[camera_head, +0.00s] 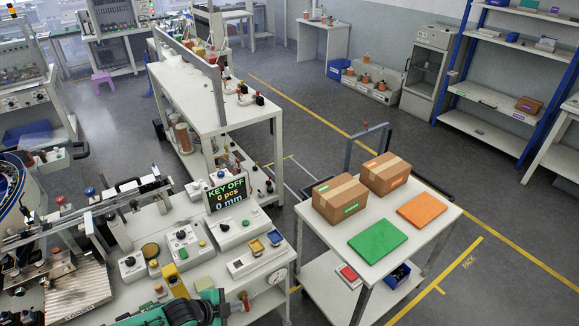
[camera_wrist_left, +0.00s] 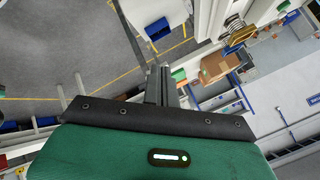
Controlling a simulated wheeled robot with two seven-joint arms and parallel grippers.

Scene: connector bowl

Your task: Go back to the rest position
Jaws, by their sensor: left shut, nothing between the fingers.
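My left gripper (camera_head: 226,307) is low in the head view, at the front edge of the near workbench (camera_head: 268,294), on the end of my green arm. In the left wrist view its two dark fingers (camera_wrist_left: 160,78) are together with nothing between them, beyond the green and black wrist housing. My right gripper is in neither view.
The workbench carries a display (camera_head: 226,192) reading "KEY OFF, 0 pcs, 0 mm" and several control boxes. To the right, a white cart (camera_head: 388,222) holds two cardboard boxes, a green panel (camera_head: 377,241) and an orange panel (camera_head: 422,210). Open floor lies beyond the cart.

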